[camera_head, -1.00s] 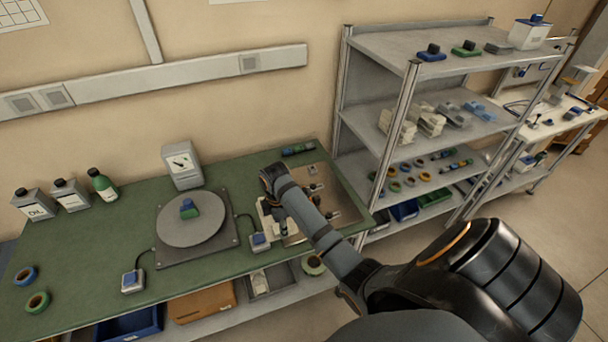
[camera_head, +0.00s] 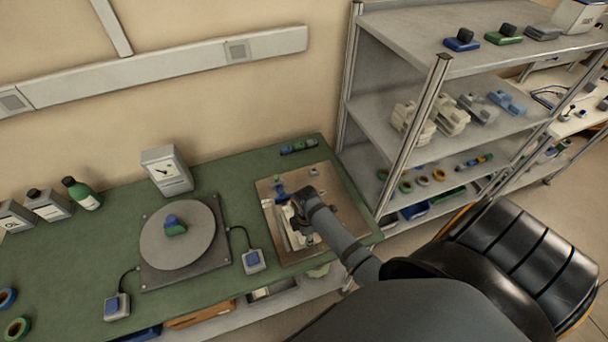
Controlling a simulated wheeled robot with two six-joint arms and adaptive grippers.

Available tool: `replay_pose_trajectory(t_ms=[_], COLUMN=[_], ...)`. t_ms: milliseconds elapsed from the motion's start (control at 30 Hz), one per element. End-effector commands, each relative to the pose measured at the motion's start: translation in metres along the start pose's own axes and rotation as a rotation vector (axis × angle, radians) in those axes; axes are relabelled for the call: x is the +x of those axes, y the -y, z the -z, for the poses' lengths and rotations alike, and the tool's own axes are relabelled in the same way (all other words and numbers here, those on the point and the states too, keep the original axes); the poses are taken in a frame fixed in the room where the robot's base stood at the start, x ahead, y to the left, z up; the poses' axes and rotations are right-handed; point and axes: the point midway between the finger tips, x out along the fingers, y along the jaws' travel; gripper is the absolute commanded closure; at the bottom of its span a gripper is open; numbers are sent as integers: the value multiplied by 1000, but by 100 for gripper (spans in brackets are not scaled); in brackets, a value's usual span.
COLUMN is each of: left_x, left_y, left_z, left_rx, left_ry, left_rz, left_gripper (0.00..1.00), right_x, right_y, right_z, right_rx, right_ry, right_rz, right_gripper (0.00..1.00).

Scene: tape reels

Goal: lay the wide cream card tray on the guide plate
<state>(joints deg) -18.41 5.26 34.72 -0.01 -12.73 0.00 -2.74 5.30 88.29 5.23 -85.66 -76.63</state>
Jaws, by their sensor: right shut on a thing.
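The guide plate (camera_head: 345,222) is a brownish metal plate on the right end of the green bench. My right gripper (camera_head: 296,219) is over its left half, pointing down, shut on the wide cream card tray (camera_head: 295,239). The tray shows only in part, beneath and beside the gripper, within the plate's outline. I cannot tell whether it touches the plate. A blue fitting (camera_head: 280,192) stands at the plate's far left. My arm covers part of the plate. My left gripper is not in view.
A grey turntable (camera_head: 178,236) with a blue and green piece (camera_head: 174,226) stands left of the plate. A blue-topped switch box (camera_head: 253,261) sits near the plate's left edge. The metal shelf rack (camera_head: 398,141) rises close on the right.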

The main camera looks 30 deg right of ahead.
Motion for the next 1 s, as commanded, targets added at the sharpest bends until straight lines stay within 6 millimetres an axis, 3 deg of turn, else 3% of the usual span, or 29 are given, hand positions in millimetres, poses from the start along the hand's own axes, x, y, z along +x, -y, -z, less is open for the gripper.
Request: replay_pose_trajectory(t_ms=[100,200,233,400,600,767,1000], left_x=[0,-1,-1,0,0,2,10], left_y=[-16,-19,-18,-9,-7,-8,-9], left_z=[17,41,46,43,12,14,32], left_rx=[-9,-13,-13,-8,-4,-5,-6], left_ry=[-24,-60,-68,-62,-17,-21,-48], left_rz=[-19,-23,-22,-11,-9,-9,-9], left_gripper=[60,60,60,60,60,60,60], right_x=[2,3,3,2,2,-6,-58], right_y=[1,2,2,1,1,0,0], right_z=[1,1,1,1,1,1,1], right_rx=[-1,-1,-1,-1,-1,-1,-1], right_ry=[-2,-2,-2,-2,-2,-2,-3], right_rz=[-2,-1,0,-1,-2,-5,-8], right_gripper=[96,97,56,36,36,36,36])
